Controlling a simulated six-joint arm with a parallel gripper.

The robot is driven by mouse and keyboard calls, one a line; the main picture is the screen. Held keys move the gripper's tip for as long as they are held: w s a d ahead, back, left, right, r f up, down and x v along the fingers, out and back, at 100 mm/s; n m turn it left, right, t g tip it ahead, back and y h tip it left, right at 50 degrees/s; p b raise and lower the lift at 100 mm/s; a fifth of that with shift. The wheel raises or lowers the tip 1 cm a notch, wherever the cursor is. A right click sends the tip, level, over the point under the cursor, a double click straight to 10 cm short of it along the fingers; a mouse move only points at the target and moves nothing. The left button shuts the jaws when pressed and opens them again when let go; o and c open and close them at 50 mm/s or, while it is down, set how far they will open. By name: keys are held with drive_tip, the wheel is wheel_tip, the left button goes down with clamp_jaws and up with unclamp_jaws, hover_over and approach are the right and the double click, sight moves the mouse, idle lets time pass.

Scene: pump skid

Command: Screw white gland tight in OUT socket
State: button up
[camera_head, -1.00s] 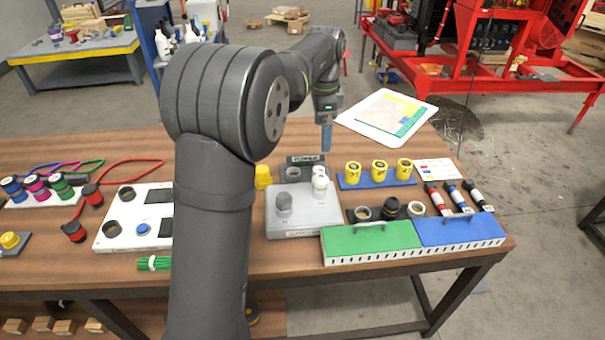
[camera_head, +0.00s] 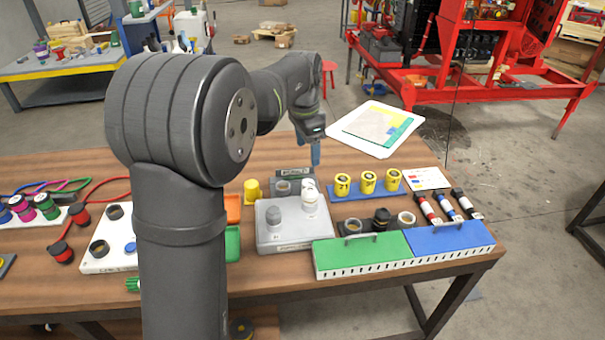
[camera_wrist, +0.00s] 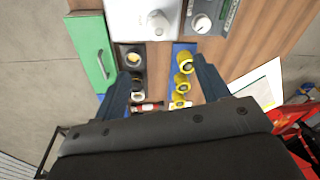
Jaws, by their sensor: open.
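The white gland (camera_head: 310,203) stands upright at the right side of the light grey box (camera_head: 283,238), and a grey gland or cap (camera_head: 273,217) stands at its left. In the wrist view the white gland (camera_wrist: 157,21) shows from above near the top edge. It appears seated in a socket there; its thread and the OUT label cannot be made out. My gripper (camera_head: 316,155) hangs above and behind the white gland, apart from it. In the wrist view my gripper (camera_wrist: 164,82) has its two blue fingers wide apart with nothing between them.
A dark box (camera_wrist: 214,18) with a white knob stands behind the grey box. Several yellow parts (camera_head: 368,182) stand on a blue strip to the right. The green lid (camera_head: 358,254) and blue lid (camera_head: 449,237) lie at the front. A dark rack (camera_head: 381,219) holds round parts.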

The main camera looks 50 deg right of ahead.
sight(308, 191)
drive_tip(key=s+a+f+n+h, duration=0.1)
drive_tip(key=a+f+n+h, duration=0.15)
drive_tip(key=a+n, duration=0.4)
drive_tip(key=shift+n+t+h, duration=0.3)
drive_tip(key=shift+n+h, duration=0.05)
drive_tip(key=shift+n, duration=0.4)
drive_tip(key=x, duration=0.5)
drive_tip(key=d+x, duration=0.1)
drive_tip(key=x, duration=1.1)
drive_tip(key=shift+d+r, duration=0.2)
drive_tip(key=shift+r, duration=0.1)
drive_tip(key=c, duration=1)
drive_tip(key=shift+m+g, duration=0.8)
drive_tip(key=shift+m, duration=1.3)
drive_tip(key=shift+c, duration=0.2)
drive_tip(key=shift+m+g+y, duration=0.25)
drive_tip(key=shift+m+g, duration=0.2)
drive_tip(key=shift+m, duration=0.8)
drive_tip(key=shift+m+g+y, duration=0.25)
drive_tip(key=shift+m+g, duration=0.2)
drive_tip(key=shift+m, duration=0.8)
